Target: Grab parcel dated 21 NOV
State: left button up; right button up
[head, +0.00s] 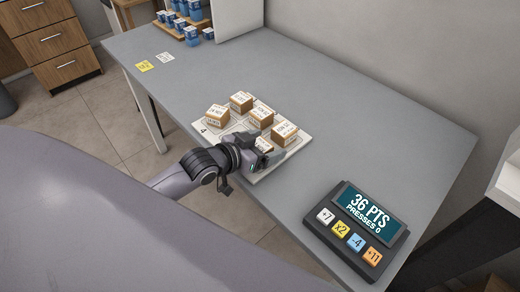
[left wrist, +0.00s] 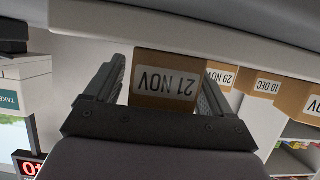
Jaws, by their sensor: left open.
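The parcel dated 21 NOV (left wrist: 167,82) is a brown box with a white label, seen upside down in the left wrist view. It sits between the two open fingers of my left gripper (left wrist: 160,95). I cannot tell whether either finger touches it. In the head view my left gripper (head: 264,155) is at the near edge of the parcel mat (head: 207,131). It partly covers a parcel (head: 264,144) there. Parcels labelled 29 NOV (left wrist: 221,77) and 10 DEC (left wrist: 267,86) show to the right in the left wrist view. My right gripper is not in view.
Several other parcels (head: 241,101) stand close by on the mat. A keypad device (head: 352,228) reading 36 PTS sits at the counter's right. Yellow (head: 144,66) and white notes lie at the far left, near a rack of blue items (head: 180,24). The counter's back right is clear.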

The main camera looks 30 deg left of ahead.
pick_arm(q)
jog(key=shift+w+d, duration=0.1)
jog(key=shift+w, duration=0.1)
jog(key=c, duration=1.1)
